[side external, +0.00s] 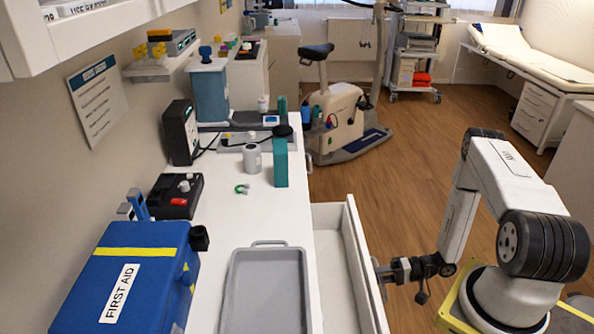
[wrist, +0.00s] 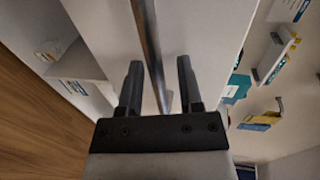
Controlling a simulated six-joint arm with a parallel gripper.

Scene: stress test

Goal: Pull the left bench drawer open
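The white bench drawer (side external: 353,240) stands pulled out from the bench front, its empty-looking inside visible from above in the side view. My gripper (side external: 384,271) is at the outer face of the drawer front. In the wrist view, the grey bar handle (wrist: 150,40) runs between the two dark fingers of my gripper (wrist: 158,72). Gaps show between the bar and both fingers, so the gripper looks open around the handle. The white drawer front (wrist: 205,30) fills the middle of the wrist view.
The white bench top (side external: 215,216) carries a blue first aid case (side external: 105,265), a grey tray (side external: 265,252), a mug (side external: 252,158) and a teal box (side external: 281,165). An exercise bike (side external: 340,115) stands beyond the drawer. Wooden floor (side external: 420,150) beside the drawer is clear.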

